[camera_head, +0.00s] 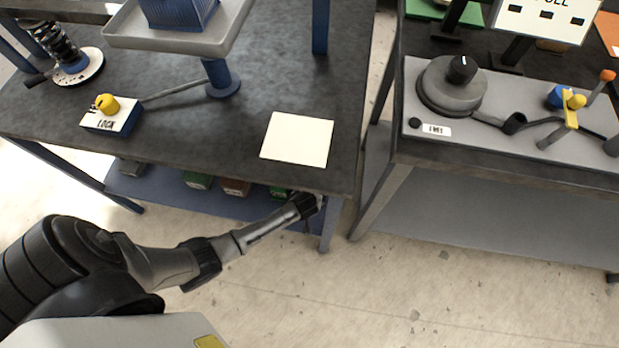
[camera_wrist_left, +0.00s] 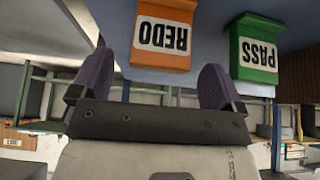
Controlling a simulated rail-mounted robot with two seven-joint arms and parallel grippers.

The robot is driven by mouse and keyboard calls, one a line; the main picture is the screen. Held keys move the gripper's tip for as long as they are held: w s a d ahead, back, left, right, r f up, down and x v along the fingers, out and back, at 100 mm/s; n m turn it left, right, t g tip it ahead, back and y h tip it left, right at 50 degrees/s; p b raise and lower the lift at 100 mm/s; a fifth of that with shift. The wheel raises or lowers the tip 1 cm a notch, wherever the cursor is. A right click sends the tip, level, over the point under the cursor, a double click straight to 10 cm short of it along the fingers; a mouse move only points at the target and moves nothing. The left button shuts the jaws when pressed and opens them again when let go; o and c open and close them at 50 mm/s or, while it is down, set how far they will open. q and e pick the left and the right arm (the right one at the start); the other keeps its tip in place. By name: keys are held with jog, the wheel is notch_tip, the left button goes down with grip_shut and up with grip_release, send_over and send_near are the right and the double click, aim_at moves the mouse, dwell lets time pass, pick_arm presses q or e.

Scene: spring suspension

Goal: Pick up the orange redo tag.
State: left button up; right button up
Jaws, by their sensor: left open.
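The orange redo tag (camera_wrist_left: 163,33) is a block with a white label reading REDO, upside down in the left wrist view. My left gripper (camera_wrist_left: 157,82) is open, its two dark fingers at the lower left and right of the tag. Nothing is held between them, and I cannot tell how far off the tag is. In the head view my left gripper (camera_head: 312,203) is by the front right edge of the dark table (camera_head: 225,130), partly hidden by it. Below the tabletop, small blocks show on the lower shelf; their labels are unreadable there. My right gripper is out of view.
A green PASS tag (camera_wrist_left: 254,53) stands beside the redo tag in the wrist view. On the table are a blank cream card (camera_head: 297,139), a LOCK block (camera_head: 112,118) and a grey tray (camera_head: 180,38). A second bench (camera_head: 500,155) stands to the right, past a gap.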

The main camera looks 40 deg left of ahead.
pick_arm(q)
jog(key=b+x, duration=0.3)
jog(key=x, duration=0.1)
jog(key=shift+w+a+f, duration=0.1)
jog(key=shift+f, duration=0.15)
jog(key=shift+r, duration=0.1)
jog(key=shift+c, duration=0.2)
jog(key=c, duration=0.9)
jog(key=shift+c, duration=0.3)
